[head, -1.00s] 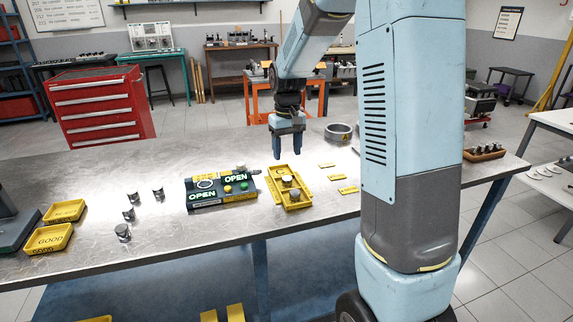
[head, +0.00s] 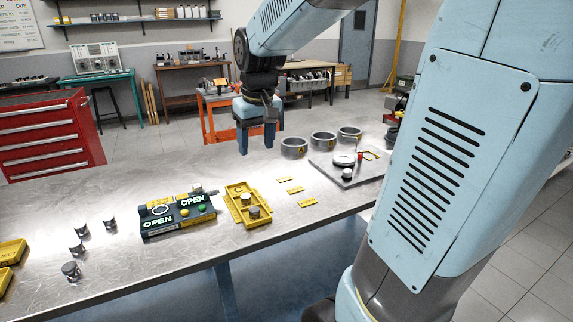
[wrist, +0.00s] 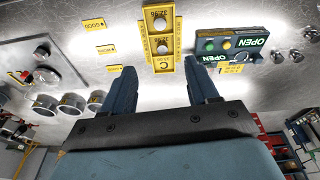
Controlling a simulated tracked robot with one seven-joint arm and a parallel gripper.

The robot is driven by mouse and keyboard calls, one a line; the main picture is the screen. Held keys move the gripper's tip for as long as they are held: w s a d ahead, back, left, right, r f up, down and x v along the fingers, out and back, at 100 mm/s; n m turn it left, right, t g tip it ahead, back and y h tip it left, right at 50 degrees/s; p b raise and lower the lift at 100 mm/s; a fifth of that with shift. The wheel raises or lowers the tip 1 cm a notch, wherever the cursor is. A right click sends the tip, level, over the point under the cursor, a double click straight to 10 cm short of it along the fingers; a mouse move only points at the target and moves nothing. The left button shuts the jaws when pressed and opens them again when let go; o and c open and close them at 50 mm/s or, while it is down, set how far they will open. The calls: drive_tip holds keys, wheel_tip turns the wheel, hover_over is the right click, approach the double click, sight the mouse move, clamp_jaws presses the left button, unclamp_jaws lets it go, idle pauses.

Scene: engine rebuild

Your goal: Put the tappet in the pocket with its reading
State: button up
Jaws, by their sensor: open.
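My gripper (head: 257,146) is open and empty, pointing down over the bench behind the yellow pocketed tray (head: 236,188). In the wrist view, the gripper (wrist: 165,78) has its fingers spread on either side of the tray's near end (wrist: 164,66). Two metal tappets stand in the tray: one (head: 245,198) and another (head: 254,212). The gripper touches neither. The dark gauge box (head: 178,222) with lit OPEN signs sits left of the tray. The tray's small lettering is hard to read.
Small yellow labels (head: 295,189) lie right of the tray. Metal rings (head: 293,147) and a grey plate (head: 345,178) with small parts stand further right. Yellow bins (head: 10,252) are at the left edge. The bench between loose tappets and gauge box is clear.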

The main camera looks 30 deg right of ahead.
drive_tip(key=s+r+m+t, duration=0.1)
drive_tip(key=s+t, duration=0.2)
drive_tip(key=s, duration=1.3)
drive_tip(key=shift+r, duration=0.1)
idle(0.5)
